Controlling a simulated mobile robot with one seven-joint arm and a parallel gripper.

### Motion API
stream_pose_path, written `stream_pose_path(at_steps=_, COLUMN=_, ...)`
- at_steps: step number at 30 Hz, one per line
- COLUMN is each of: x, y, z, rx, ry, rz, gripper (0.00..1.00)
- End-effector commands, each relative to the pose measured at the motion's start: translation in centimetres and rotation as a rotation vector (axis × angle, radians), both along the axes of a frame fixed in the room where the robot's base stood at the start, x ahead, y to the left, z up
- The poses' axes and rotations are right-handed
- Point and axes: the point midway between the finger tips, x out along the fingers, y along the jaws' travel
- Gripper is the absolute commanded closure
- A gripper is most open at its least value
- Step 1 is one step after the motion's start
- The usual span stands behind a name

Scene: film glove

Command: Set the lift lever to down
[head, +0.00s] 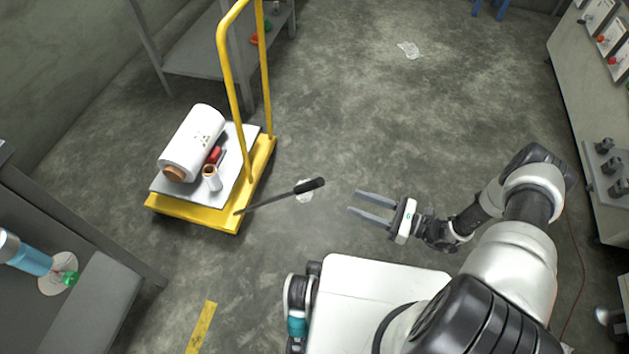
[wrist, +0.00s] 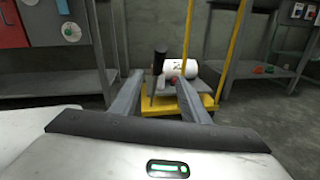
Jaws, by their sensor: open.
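The lift lever (head: 281,197) is a thin dark rod with a black grip. In the head view it leans out from the lower corner of the yellow cart (head: 205,215) and slants up to the right. In the wrist view the lever's black grip (wrist: 158,63) shows between my fingers, beyond their tips. My gripper (head: 357,202) is open and empty, a short way right of the grip and apart from it. Its two grey fingers point left toward the lever. They also show in the wrist view (wrist: 158,92).
The cart carries a large white roll (head: 194,142), a small roll (head: 212,178) and a red item. A grey bench (head: 115,300) stands at lower left. A control cabinet (head: 590,110) is at right.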

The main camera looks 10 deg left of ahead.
Motion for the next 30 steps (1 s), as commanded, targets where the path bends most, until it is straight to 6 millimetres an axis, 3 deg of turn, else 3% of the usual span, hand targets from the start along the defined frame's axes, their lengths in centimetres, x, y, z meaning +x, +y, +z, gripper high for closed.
stream_pose_path(at_steps=12, x=1.9, y=9.0, z=-0.1, rx=0.000, ry=-0.001, rz=0.007, gripper=0.58)
stream_pose_path(at_steps=18, x=2.7, y=12.6, z=0.0, rx=0.000, ry=-0.001, rz=0.006, gripper=0.58)
stream_pose_path(at_steps=24, x=3.2, y=14.5, z=0.0, rx=-0.002, ry=-0.002, rz=0.005, gripper=0.58)
stream_pose_path(at_steps=30, x=3.3, y=14.9, z=0.0, rx=-0.002, ry=-0.002, rz=0.004, gripper=0.58)
